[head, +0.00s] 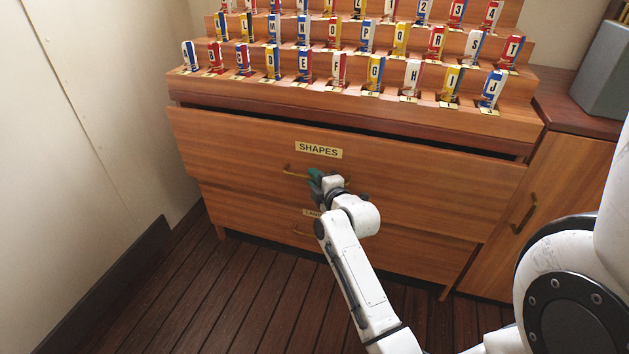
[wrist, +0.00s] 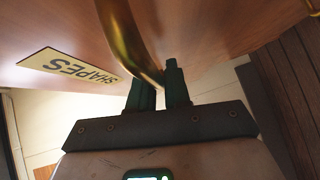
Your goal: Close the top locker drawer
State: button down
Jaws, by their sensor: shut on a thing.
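The top locker drawer (head: 420,177) has a wooden front with a SHAPES label (head: 318,149). It stands out a little from the locker, with a dark gap along its top edge. My gripper (head: 316,178) is at the drawer's brass handle (head: 291,170), below the label. In the wrist view, the green fingers of my gripper (wrist: 160,88) are shut on the curved brass handle (wrist: 122,32), one on each side of it. The label (wrist: 68,66) appears upside down there. My gripper hides part of the handle in the head view.
A lower drawer (head: 250,217) with its own handle sits below, flush or nearly so. Tiered shelves (head: 140,88) above hold several lettered blocks. A cupboard door (head: 545,215) stands at the right, a pale wall (head: 85,120) at the left. The plank floor (head: 235,290) in front is clear.

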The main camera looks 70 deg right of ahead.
jog(key=shift+w+d+b, duration=0.15)
jog(key=shift+d+b, duration=0.95)
jog(key=shift+d, duration=0.75)
jog(key=c, duration=1.3)
grip_release()
jog(key=shift+d, duration=0.15)
jog(key=shift+o, duration=0.4)
jog(key=shift+r, duration=0.1)
jog(key=shift+r, duration=0.1)
jog(key=f+p+v, duration=0.1)
jog(key=p+v, duration=0.1)
jog(key=v, duration=0.8)
jog(key=shift+s+a+r, duration=0.3)
